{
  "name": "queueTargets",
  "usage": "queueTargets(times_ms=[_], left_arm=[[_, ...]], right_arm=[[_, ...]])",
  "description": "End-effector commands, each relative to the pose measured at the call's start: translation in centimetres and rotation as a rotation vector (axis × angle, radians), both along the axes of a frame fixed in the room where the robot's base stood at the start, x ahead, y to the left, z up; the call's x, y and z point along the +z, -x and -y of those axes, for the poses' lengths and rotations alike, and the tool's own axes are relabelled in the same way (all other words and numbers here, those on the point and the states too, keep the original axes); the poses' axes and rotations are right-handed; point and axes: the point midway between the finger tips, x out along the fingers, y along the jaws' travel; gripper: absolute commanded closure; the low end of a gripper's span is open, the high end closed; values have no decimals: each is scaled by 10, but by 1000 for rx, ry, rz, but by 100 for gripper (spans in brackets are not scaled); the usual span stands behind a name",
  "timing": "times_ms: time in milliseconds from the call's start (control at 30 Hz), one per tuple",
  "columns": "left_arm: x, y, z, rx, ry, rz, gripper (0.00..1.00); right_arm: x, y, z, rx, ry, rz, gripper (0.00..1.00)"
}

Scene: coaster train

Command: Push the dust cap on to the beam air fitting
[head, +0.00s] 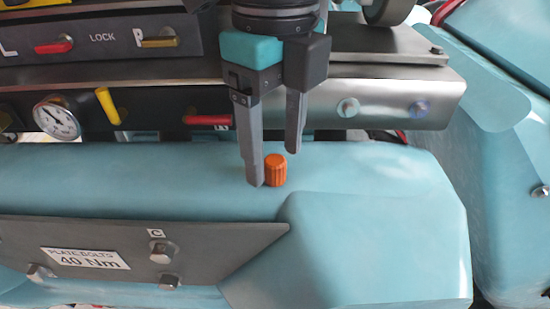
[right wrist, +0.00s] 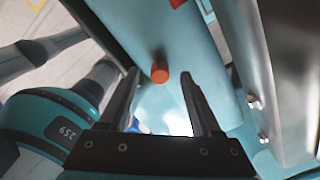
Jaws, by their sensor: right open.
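An orange ribbed cap (head: 276,170), which looks like the dust cap, stands upright on the pale blue beam (head: 120,180). It also shows in the right wrist view (right wrist: 160,72). My right gripper (head: 274,167) points down at it, open and empty. In the right wrist view the cap appears between the two fingertips (right wrist: 160,75), with a gap on each side. I cannot tell whether the tips are level with it or short of it. Any air fitting under the cap is hidden, and I cannot pick one out elsewhere. My left gripper is not in view.
Behind the beam is a dark panel with a pressure gauge (head: 57,119), a yellow lever (head: 108,106) and a red lever (head: 207,120). A metal plate with bolts (head: 375,103) is close behind the gripper. A bolted grey plate (head: 200,245) lies in front.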

Motion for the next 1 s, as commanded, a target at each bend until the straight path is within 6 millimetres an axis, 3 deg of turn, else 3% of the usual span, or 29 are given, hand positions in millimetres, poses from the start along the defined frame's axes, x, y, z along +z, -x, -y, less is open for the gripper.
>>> queueTargets(times_ms=[267, 867, 1000], left_arm=[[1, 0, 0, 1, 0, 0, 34], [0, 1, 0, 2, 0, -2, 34], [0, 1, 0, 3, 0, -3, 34]], right_arm=[[-6, 0, 0, -1, -1, -1, 35], [-5, 0, 0, 0, 0, 0, 100], [-5, 0, 0, 0, 0, 0, 100]])
